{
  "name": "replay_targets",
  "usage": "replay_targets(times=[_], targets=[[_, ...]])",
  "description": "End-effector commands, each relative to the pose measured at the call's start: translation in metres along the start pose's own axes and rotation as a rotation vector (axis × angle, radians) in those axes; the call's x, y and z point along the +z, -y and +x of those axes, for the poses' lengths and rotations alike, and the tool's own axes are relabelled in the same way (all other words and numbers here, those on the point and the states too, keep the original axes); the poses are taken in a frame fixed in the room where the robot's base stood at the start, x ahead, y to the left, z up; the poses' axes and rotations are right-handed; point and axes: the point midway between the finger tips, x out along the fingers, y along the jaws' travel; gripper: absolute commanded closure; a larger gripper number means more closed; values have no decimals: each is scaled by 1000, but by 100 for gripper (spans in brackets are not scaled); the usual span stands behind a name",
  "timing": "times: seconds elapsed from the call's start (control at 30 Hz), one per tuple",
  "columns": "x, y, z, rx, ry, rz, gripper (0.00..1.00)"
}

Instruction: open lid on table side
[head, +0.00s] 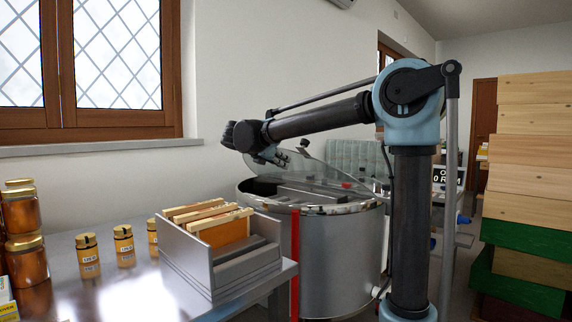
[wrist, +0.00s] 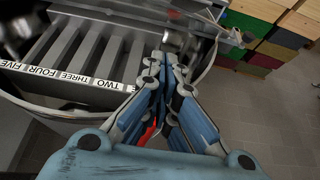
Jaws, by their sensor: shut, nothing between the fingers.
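The steel drum (head: 335,255) stands just right of the table, its slots labelled TWO to FIVE (wrist: 75,75) showing in the wrist view. A clear lid panel (head: 325,172) sits tilted above the drum's rim, so the drum's inside partly shows. My gripper (head: 283,158) is at the raised panel, over the table side of the drum; I cannot tell whether it touches the panel. In the wrist view my gripper (wrist: 172,62) has its fingers together, with nothing visible between them, above the drum's slots and rim.
The steel table (head: 130,295) holds a grey box with wooden frames (head: 200,260), small labelled jars (head: 124,246) and stacked honey jars (head: 20,220). A red vertical strip (head: 295,260) is at the drum's front. Stacked wooden boxes (head: 530,150) stand at right.

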Motion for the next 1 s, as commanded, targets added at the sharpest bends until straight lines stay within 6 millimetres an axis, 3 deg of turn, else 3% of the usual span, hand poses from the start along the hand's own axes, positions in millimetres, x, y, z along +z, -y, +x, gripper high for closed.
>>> replay_targets(times=[0.43,0.7,1.0], targets=[[0,1,80,-3,-1,3,100],[32,1,86,-1,-1,2,100],[40,1,88,-2,0,2,100]])
